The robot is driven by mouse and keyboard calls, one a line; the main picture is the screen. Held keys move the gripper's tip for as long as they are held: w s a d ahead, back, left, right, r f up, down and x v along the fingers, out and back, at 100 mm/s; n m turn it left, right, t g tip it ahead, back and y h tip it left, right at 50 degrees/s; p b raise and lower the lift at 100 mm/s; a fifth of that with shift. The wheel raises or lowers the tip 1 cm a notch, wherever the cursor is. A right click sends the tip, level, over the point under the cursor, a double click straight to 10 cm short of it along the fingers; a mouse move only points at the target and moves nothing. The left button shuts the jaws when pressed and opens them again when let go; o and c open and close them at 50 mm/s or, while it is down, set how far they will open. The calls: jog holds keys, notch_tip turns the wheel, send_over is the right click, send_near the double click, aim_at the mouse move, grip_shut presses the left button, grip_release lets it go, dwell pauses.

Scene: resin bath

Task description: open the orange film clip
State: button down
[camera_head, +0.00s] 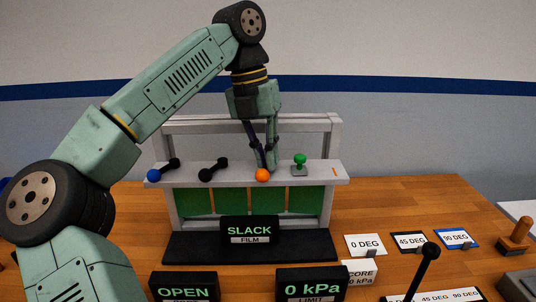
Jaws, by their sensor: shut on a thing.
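The orange film clip shows as a round orange knob (262,175) on the front of the grey shelf of the film frame (334,172). My gripper (266,163) reaches down from above, with its fingers close together right at the knob. It is shut on the orange clip. The fingers hide most of the clip's lever behind the knob. The green film (304,200) hangs below the shelf, and a black display (249,230) in front reads SLACK FILM.
A blue-knobbed lever (154,175) and a black lever (205,174) sit left on the shelf. A green knob (300,158) stands close right of my fingers. Displays reading OPEN (184,290) and 0 kPa (312,283), plus angle cards (365,244), are in front.

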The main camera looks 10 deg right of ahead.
jog(key=shift+w+a+m, duration=0.1)
jog(key=shift+w+m, duration=0.05)
jog(key=shift+m, duration=0.85)
jog(key=c, duration=2)
grip_release()
jog(key=shift+o, duration=0.2)
